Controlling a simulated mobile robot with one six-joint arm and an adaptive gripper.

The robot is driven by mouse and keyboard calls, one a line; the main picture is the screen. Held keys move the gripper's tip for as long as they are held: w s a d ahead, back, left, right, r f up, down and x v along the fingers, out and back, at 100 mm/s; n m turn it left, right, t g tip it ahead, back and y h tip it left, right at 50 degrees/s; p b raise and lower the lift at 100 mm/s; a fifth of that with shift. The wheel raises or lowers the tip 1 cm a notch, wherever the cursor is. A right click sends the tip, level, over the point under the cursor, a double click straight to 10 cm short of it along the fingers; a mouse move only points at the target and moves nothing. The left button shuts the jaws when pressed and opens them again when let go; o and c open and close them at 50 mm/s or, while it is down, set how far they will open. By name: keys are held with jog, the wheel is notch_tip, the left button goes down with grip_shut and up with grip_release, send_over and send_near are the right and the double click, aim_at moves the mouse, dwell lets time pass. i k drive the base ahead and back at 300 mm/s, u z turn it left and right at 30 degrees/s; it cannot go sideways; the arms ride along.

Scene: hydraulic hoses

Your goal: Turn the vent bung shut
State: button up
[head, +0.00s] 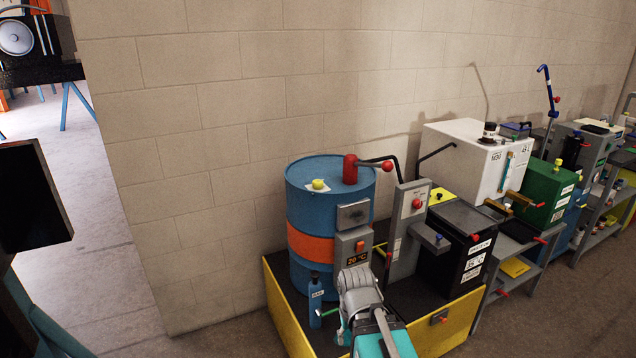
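A small yellow-green knob, which looks like the vent bung (319,185), sits on a pale patch on top of the blue drum (304,217). The drum has an orange band. How far the bung is turned is too small to tell. My arm (362,299), grey and teal, shows at the bottom centre, in front of the drum and lower than its top. It is apart from the bung. My gripper's fingertips cannot be made out, so I cannot tell whether it is open or shut.
A red pump (350,170) with a lever stands on the drum's top, right of the bung. A grey post (407,228) and black tank (452,258) stand right of the drum. The yellow bund wall (287,313) surrounds the drum's base. A blue bottle (315,300) stands in front.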

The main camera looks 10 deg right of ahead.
aim_at(317, 184)
jog(key=u, duration=0.05)
jog(key=i, duration=1)
jog(key=z, duration=0.05)
